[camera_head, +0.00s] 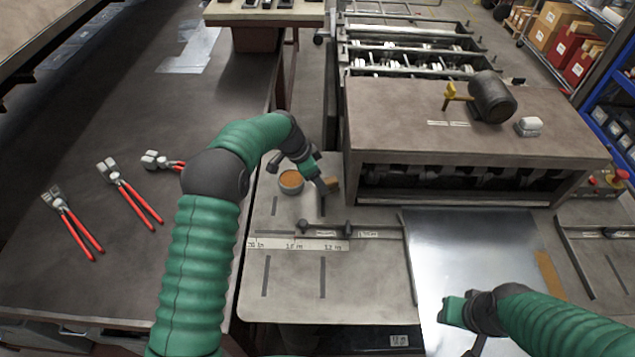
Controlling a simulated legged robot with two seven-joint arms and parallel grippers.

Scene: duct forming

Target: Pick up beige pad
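A small tan-beige block (332,184), which looks like the beige pad, is at the back of the grey worktable, just right of a round tin. My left gripper (322,188) reaches down from the left, with its tip right beside the block and overlapping it in the picture. The fingers are small and dark, so I cannot tell whether they are around the block or only touching it. My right gripper (476,346) is at the bottom edge, over the shiny metal sheet (450,245). Its fingertips are mostly hidden or cut off.
The round tin (291,181) with orange-brown contents stands close left of my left gripper. A ruler and guide bar (300,244) cross the worktable. A brown strip (550,275) lies at the sheet's right. Red-handled pliers (130,195) lie left.

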